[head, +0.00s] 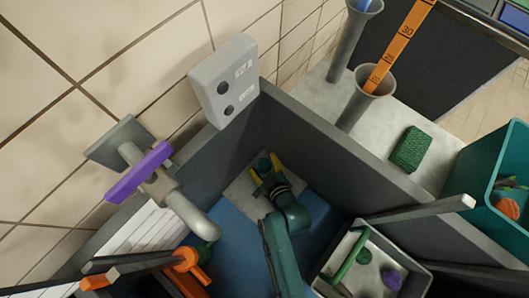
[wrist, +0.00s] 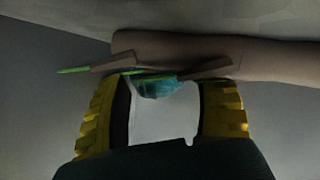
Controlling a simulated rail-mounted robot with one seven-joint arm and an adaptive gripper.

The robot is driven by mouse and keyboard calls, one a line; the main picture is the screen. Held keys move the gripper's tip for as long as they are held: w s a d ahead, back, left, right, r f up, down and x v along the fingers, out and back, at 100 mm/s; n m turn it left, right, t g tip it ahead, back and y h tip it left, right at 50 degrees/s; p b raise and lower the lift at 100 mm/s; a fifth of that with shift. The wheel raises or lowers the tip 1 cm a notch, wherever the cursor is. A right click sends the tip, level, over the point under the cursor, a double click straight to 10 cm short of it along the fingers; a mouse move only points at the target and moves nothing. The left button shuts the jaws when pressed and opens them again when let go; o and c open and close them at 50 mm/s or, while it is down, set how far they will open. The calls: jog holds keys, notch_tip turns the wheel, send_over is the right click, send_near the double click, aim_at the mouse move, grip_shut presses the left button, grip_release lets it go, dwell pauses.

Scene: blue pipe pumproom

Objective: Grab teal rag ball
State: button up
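My gripper (head: 267,168) reaches down inside a grey-walled basin in the head view. Its yellow fingers are open and spread apart in the wrist view (wrist: 165,100). A small teal crumpled thing, which looks like the rag ball (wrist: 163,87), shows just beyond the fingertips, between them and slightly left of centre. Thin brown and green pieces partly cover it. I cannot tell whether the fingers touch it. I cannot make it out in the head view, where my gripper and arm may hide it.
A thick brown cylinder (wrist: 220,58) lies across the wrist view beyond the fingers. The basin's grey wall (head: 340,150) stands close to my arm. A tap with a purple handle (head: 138,172) juts out at left. A tray (head: 400,252) holds a purple lump at lower right.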

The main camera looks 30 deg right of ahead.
jog(key=c, duration=0.9)
jog(key=shift+r, duration=0.15)
